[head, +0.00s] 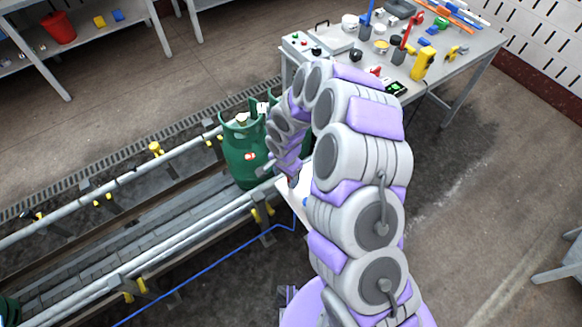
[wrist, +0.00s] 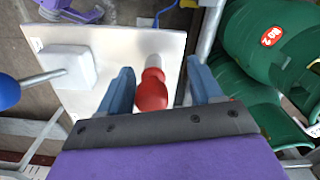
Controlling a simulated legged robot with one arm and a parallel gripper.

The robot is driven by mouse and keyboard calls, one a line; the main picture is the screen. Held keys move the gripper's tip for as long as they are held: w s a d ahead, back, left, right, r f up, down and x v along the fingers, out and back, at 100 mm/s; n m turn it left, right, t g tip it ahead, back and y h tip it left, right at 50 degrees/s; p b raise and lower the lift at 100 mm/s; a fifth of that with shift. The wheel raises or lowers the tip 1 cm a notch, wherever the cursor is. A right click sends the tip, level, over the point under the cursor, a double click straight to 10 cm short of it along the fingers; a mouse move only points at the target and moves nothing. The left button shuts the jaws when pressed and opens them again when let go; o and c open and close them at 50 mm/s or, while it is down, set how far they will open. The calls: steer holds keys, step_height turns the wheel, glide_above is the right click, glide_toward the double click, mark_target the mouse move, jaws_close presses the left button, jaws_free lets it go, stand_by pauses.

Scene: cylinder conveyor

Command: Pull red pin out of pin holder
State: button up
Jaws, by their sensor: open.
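The red pin (wrist: 152,92) shows in the wrist view, its red end between the two fingers of my gripper (wrist: 158,88). The blue fingers are open, one on each side of the pin, with gaps between them and it. A whitish collar or shaft lies beyond the red end. The pin stands over a white plate (wrist: 115,42), which looks like the pin holder. In the head view the white plate (head: 285,187) is mostly hidden behind my arm, and the gripper's fingers are hard to make out.
A green gas cylinder (head: 241,150) stands on the conveyor (head: 130,225) beside the plate; it also shows at right in the wrist view (wrist: 265,50). A blue-ended rod (wrist: 10,92) and white block (wrist: 68,65) are left of the pin. A tool-covered table (head: 455,62) stands behind.

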steer(key=shift+a+f, duration=0.15)
steer(key=shift+f, duration=0.85)
steer(key=shift+d+f, duration=0.25)
steer(key=shift+d, duration=1.2)
steer(key=shift+a, duration=1.15)
steer(key=c, duration=0.4)
steer(key=shift+c, duration=0.9)
steer(key=shift+d, duration=0.6)
steer(key=c, duration=0.3)
steer(key=shift+d, duration=0.1)
steer(key=shift+c, duration=1.1)
steer(key=o, duration=0.5)
steer(key=shift+c, duration=0.2)
steer(key=shift+a, duration=0.35)
steer(key=c, duration=0.3)
steer(key=shift+d, duration=0.15)
jaws_close()
